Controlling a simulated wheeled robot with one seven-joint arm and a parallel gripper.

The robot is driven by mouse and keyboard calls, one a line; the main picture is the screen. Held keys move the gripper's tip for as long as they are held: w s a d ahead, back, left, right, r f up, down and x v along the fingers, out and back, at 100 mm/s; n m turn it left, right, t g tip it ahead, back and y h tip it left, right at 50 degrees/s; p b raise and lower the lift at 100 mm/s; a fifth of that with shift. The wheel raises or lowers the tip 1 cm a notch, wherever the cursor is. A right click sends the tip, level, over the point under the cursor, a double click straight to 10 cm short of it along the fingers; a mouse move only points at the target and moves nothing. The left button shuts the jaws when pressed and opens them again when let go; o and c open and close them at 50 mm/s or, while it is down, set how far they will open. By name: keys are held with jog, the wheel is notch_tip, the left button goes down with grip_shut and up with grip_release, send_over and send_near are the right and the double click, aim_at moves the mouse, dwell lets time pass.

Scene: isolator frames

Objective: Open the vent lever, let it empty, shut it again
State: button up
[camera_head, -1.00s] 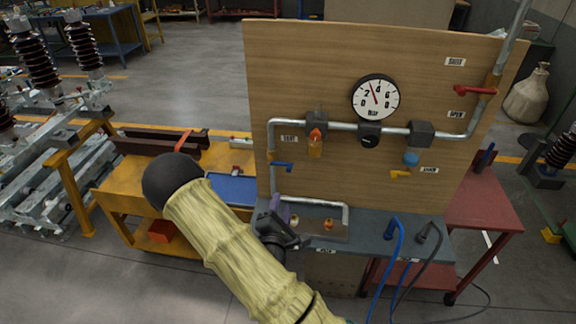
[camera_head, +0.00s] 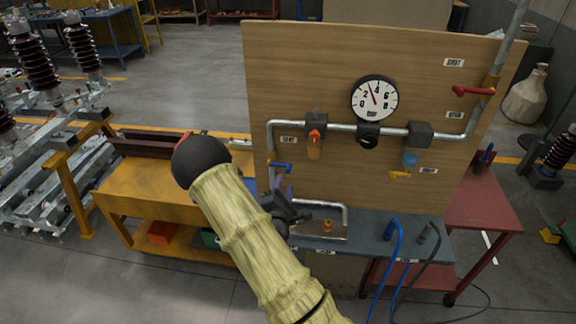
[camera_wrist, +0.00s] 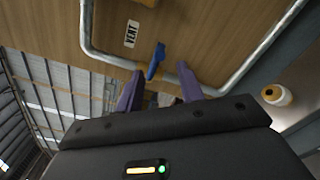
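The blue vent lever (camera_head: 281,167) sits on the left vertical pipe of the wooden panel, below the VENT label (camera_head: 289,139). In the head view it sticks out sideways to the right, across the pipe. My gripper (camera_head: 283,188) is just below it, partly hidden by my wrist. In the wrist view the blue lever (camera_wrist: 156,62) shows between and beyond the two purple fingertips of my gripper (camera_wrist: 160,72). The fingers are apart, with no clear contact on the lever. The round gauge (camera_head: 375,98) has its needle between 2 and 4.
A red lever (camera_head: 473,91) is at the panel's upper right, a yellow lever (camera_head: 400,174) lower right, an orange handle (camera_head: 314,135) on the top pipe. A metal plate with an orange knob (camera_head: 327,226) lies on the bench below. Blue hose (camera_head: 399,259) hangs in front at right.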

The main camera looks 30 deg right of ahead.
aim_at(288, 167)
jog(key=p+x, duration=0.3)
jog(key=x, duration=0.6)
jog(key=shift+w+d, duration=0.15)
